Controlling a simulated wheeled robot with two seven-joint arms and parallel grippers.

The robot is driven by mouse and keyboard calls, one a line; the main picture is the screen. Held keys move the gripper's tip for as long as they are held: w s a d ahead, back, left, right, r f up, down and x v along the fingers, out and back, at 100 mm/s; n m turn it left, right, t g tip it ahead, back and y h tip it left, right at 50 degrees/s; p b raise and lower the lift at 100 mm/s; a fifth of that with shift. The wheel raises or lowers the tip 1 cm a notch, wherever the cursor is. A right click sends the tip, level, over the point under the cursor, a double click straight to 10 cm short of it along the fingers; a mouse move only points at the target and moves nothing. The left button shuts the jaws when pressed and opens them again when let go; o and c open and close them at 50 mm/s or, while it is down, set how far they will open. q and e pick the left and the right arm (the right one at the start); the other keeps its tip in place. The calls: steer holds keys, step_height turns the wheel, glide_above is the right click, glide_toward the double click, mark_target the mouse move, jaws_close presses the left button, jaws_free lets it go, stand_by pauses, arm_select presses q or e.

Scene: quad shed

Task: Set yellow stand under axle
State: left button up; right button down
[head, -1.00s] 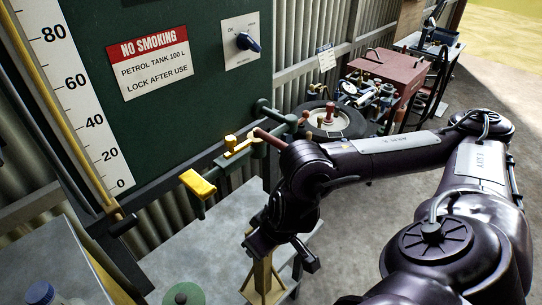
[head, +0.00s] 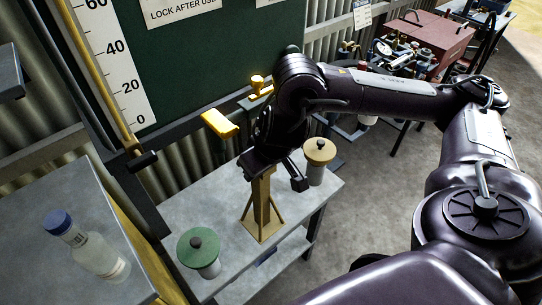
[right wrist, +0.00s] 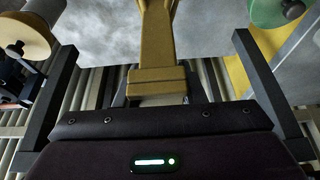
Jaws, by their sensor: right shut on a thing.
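The yellow stand (head: 264,218) is upright, its square foot over the grey bench; I cannot tell whether it touches the top. My right gripper (head: 275,178) is at its upper end, shut on it. In the right wrist view the stand's post and end block (right wrist: 155,80) lie between the two dark fingers. A green bar with a yellow pad (head: 220,123) is behind and left of my right wrist, higher than the bench. It may belong to the axle, but my arm hides most of that area. My left gripper is not in view.
The bench (head: 178,212) also holds a green-lidded jar (head: 198,252) at front left and a tan-lidded jar (head: 319,160) at back right, both close to the stand. A blue-capped bottle (head: 90,250) stands on a surface at left. A red toolbox (head: 430,35) is behind.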

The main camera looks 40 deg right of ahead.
steer(key=shift+w+a+r, duration=0.1)
steer(key=shift+w, duration=1)
step_height(320, 180, down, 4)
steer(key=shift+w+r+b, duration=0.15)
steer(key=shift+r+b, duration=0.1)
steer(key=shift+b, duration=0.85)
steer(key=c, duration=0.9)
jaws_free()
steer(key=shift+s+f, duration=0.2)
